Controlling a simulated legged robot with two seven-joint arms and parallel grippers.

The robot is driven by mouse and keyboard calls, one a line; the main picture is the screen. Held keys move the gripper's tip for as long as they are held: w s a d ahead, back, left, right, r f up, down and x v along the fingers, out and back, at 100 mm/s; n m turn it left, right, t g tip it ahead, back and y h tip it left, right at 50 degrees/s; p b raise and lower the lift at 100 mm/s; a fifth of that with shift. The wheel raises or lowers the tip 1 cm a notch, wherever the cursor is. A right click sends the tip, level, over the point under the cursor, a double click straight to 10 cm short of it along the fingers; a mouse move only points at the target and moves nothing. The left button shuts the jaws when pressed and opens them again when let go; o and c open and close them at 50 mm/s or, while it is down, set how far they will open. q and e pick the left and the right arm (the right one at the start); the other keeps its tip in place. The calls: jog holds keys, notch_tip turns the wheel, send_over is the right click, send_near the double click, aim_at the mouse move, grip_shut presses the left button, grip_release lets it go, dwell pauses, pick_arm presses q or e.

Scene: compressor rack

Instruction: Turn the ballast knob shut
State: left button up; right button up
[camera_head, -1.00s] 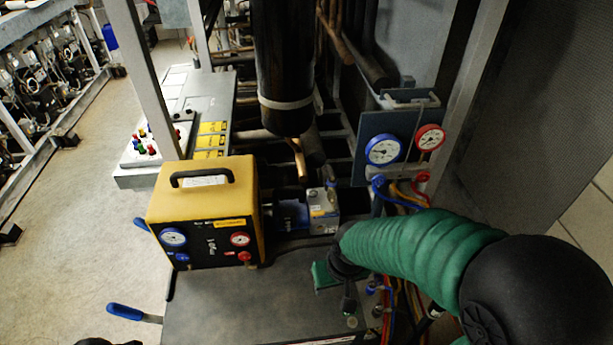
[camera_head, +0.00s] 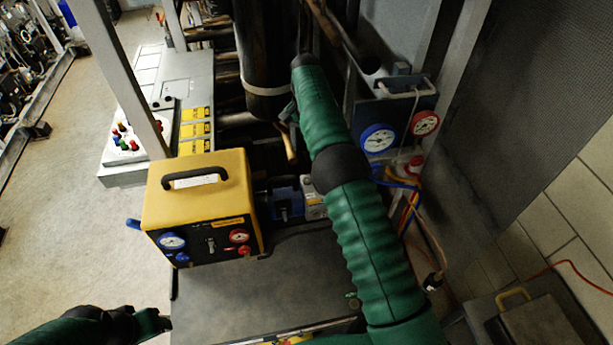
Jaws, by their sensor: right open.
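The small blue and grey pump (camera_head: 285,204) sits behind the dark bench top, right of the yellow unit. My right arm covers its right part, and I cannot make out the ballast knob. My right arm reaches up across the middle. Its gripper (camera_head: 289,112), small and partly hidden, is open beside the black cylinder, above and apart from the pump. My left gripper (camera_head: 150,322) is at the lower left, off the bench's front left corner; its jaws are too dark to read.
The yellow unit (camera_head: 200,190) with gauges and a handle stands left of the pump. A large black cylinder (camera_head: 265,65) hangs behind. A gauge panel (camera_head: 400,125) with hoses is at right. The bench top (camera_head: 255,285) is mostly clear in front.

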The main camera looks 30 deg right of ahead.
jog(key=f+p, duration=0.1)
jog(key=f, duration=0.3)
jog(key=f+p, duration=0.1)
jog(key=f, duration=0.4)
jog(key=f+p, duration=0.1)
jog(key=f, duration=0.3)
jog(key=shift+d+f, duration=0.25)
jog(key=shift+f, duration=0.55)
jog(key=shift+a, duration=0.15)
jog(key=shift+r, duration=0.1)
jog(key=shift+c, duration=1.1)
grip_shut()
